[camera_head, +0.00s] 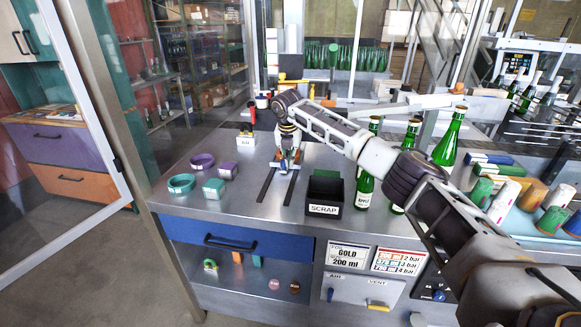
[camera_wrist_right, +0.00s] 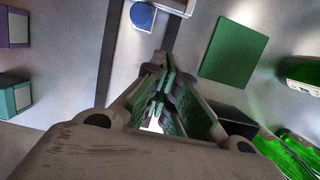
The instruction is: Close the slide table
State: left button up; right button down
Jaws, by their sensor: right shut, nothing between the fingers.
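The slide table shows as two dark parallel rails (camera_head: 266,184) on the metal bench top, with a small pale and blue part between them. My right gripper (camera_head: 289,160) points down over the far part of these rails, with its fingers closed and empty. In the right wrist view the closed fingertips (camera_wrist_right: 156,88) lie near a pale plate with a blue round part (camera_wrist_right: 142,15). A dark rail (camera_wrist_right: 108,60) runs beside them. My own gripper hides part of the slide, and I cannot tell whether the fingers touch it. My left gripper is out of view.
A black scrap bin (camera_head: 324,192) stands right of the rails, with green bottles (camera_head: 364,188) beyond it. Purple and teal rings (camera_head: 181,183) and small boxes (camera_head: 214,188) lie to the left. A green square (camera_wrist_right: 234,52) shows in the wrist view. The bench front is mostly clear.

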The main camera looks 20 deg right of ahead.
jog(key=v, duration=0.3)
jog(key=shift+r, duration=0.1)
dwell(0.4)
